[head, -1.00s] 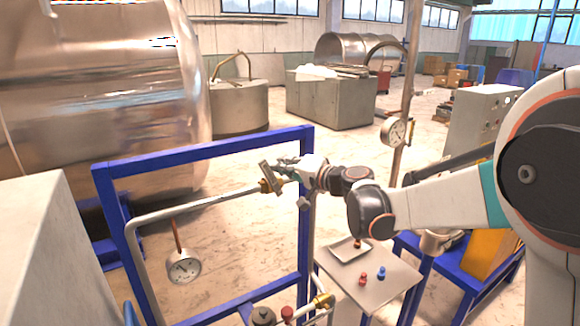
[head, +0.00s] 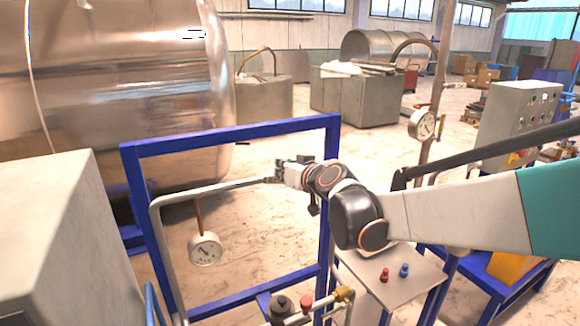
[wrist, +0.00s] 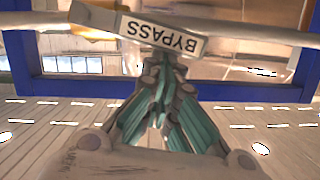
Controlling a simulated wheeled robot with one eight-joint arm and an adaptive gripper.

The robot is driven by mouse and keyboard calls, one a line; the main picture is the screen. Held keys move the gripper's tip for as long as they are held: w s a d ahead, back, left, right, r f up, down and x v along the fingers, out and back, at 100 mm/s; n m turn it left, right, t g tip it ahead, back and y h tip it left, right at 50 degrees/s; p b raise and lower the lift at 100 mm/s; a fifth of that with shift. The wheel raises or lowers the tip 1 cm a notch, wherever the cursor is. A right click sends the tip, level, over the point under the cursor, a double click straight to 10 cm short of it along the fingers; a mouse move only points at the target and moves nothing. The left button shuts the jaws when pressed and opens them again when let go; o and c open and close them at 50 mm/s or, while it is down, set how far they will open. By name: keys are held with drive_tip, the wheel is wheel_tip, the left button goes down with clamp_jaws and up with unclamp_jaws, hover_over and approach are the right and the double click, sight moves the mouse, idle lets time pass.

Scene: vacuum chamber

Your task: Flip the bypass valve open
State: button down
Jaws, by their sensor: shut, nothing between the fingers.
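The bypass valve lever (wrist: 160,37) shows in the wrist view as a pale flat bar labelled "BYPASS", upside down in the picture. It lies close to the line of the grey pipe (wrist: 250,32), at a slight tilt. The brass valve body (wrist: 98,33) shows partly at its left. My gripper (wrist: 160,88) is shut and empty, its fingertips at the lower edge of the labelled bar; I cannot tell whether they touch. In the head view my gripper (head: 279,171) is at the right part of the horizontal pipe (head: 215,187) and hides the valve.
A blue frame (head: 235,136) surrounds the pipework. A pressure gauge (head: 205,249) hangs below the pipe. A small table (head: 400,283) with a red and a blue knob stands at lower right, below my arm. A large metal chamber (head: 110,90) stands behind at left.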

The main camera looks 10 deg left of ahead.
drive_tip(key=shift+s+a+f+n+b, duration=0.2)
drive_tip(key=shift+a+f+b, duration=0.1)
drive_tip(key=shift+f, duration=0.15)
drive_tip(key=shift+s+a+f+n+b, duration=0.15)
drive_tip(key=shift+f+n+b, duration=0.1)
drive_tip(key=shift+f, duration=0.15)
